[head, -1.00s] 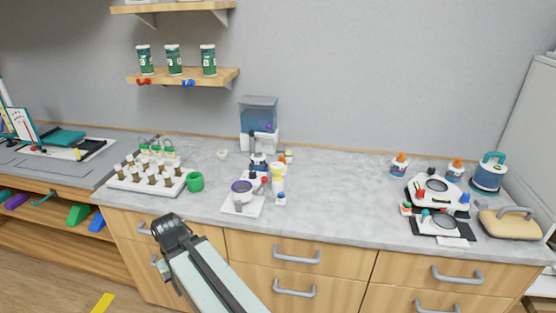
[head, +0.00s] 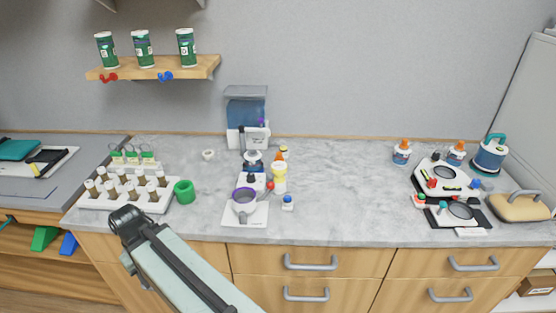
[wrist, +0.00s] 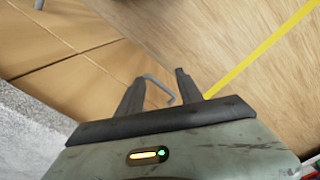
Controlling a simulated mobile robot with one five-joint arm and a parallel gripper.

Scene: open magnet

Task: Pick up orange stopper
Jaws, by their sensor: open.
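Two blue-and-white bottles with orange tops, the left one (head: 402,152) and the right one (head: 457,153), stand toward the back right of the counter in the head view. A smaller thing with an orange top (head: 283,152) stands near the middle. I cannot tell which orange top is the stopper. My gripper (wrist: 160,77) is open and empty in the wrist view, with drawer fronts and floor beyond its fingers. No orange top shows in the wrist view.
A white rack of small bottles (head: 128,198), a green cup (head: 184,191) and a white-and-purple device (head: 244,203) stand left of centre. Black-and-white devices and a tan board (head: 520,207) are at the right. The counter (head: 345,200) between is clear. Drawer handles (head: 311,263) protrude below.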

